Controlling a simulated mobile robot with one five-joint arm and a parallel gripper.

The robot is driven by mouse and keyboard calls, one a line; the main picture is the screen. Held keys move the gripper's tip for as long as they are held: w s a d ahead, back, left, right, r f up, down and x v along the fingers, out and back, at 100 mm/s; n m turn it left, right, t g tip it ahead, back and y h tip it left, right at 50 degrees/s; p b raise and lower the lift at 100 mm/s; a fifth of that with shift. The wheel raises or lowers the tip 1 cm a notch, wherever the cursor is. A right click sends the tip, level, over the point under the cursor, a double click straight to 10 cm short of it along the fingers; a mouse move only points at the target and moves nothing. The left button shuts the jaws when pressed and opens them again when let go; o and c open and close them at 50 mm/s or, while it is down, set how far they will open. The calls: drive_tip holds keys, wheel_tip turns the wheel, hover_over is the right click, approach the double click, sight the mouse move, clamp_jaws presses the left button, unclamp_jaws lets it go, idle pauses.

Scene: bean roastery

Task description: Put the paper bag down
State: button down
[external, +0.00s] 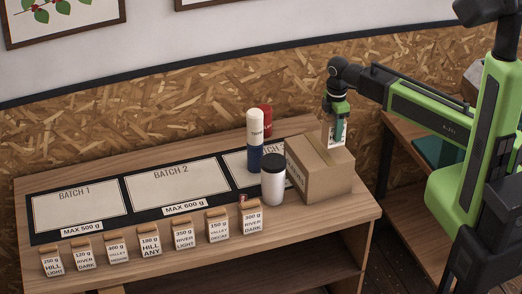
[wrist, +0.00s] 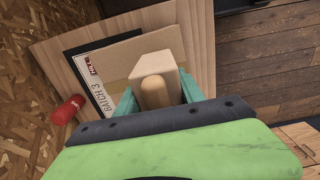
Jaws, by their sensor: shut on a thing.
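My gripper (external: 340,112) is shut on a paper bag (external: 331,138) at the right end of the table, just behind a cardboard box. Only a pale part of this bag shows in the external view; the box hides what is below it. In the wrist view, the teal fingers (wrist: 157,98) close on both sides of the tan bag (wrist: 155,62), whose rounded top faces the camera. Whether the bag touches anything below cannot be told. The BATCH 3 panel (wrist: 92,85) lies beyond it, partly covered by the box (wrist: 122,60).
The cardboard box (external: 322,178), a dark-lidded white jar (external: 272,182), a white-and-blue cylinder (external: 255,135) and a red can (external: 266,116) crowd the right side. Panels BATCH 1 (external: 80,208) and BATCH 2 (external: 172,184) are bare. Several labelled bags (external: 150,240) line the front edge.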

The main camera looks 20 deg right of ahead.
sight(332, 140)
drive_tip(key=shift+a+f, duration=0.2)
drive_tip(key=shift+a, duration=0.15)
wheel_tip(332, 140, down, 4)
drive_tip(key=b, duration=0.4)
drive_tip(key=shift+f, duration=0.2)
drive_tip(key=shift+r, duration=0.25)
drive_tip(key=shift+f, duration=0.2)
drive_tip(key=c, duration=0.7)
unclamp_jaws()
wheel_tip(332, 140, up, 13)
drive_tip(key=p, duration=1.2)
drive_tip(key=shift+f, duration=0.3)
